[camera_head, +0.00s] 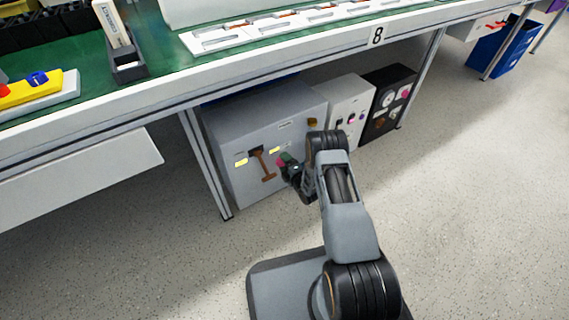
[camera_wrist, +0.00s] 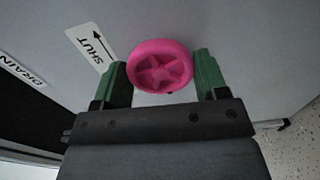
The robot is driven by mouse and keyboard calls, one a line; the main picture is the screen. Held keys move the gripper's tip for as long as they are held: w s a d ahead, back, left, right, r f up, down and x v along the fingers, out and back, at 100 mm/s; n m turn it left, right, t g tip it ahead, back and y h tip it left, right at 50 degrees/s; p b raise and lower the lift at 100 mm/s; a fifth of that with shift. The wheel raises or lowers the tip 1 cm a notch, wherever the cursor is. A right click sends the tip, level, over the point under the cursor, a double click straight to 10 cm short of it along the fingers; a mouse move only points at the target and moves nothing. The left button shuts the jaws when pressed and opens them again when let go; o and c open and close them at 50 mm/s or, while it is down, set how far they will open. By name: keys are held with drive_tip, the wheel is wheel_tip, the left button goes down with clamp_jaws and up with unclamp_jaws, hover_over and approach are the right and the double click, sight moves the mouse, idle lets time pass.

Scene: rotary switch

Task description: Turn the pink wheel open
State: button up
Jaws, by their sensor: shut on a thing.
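The pink wheel (camera_wrist: 160,66) is a round, five-spoked handwheel on a grey panel, in the upper middle of the wrist view. My gripper (camera_wrist: 162,74) has its green fingers on opposite sides of the wheel's rim, shut on it. A white label (camera_wrist: 90,46) reading "SHUT" with an arrow is left of the wheel. In the head view, my gripper (camera_head: 287,160) is at the front of a grey cabinet (camera_head: 230,190) under the bench.
A brown T-shaped handle (camera_head: 265,165) stands out from the cabinet just left of my gripper. A white box (camera_head: 350,105) and a black box (camera_head: 388,95) stand to the right. The bench (camera_head: 300,62) overhangs the cabinet. The floor (camera_head: 480,180) at the right is clear.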

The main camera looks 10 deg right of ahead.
drive_tip(key=o, duration=0.9)
drive_tip(key=p+v, duration=0.5)
drive_tip(key=v, duration=0.9)
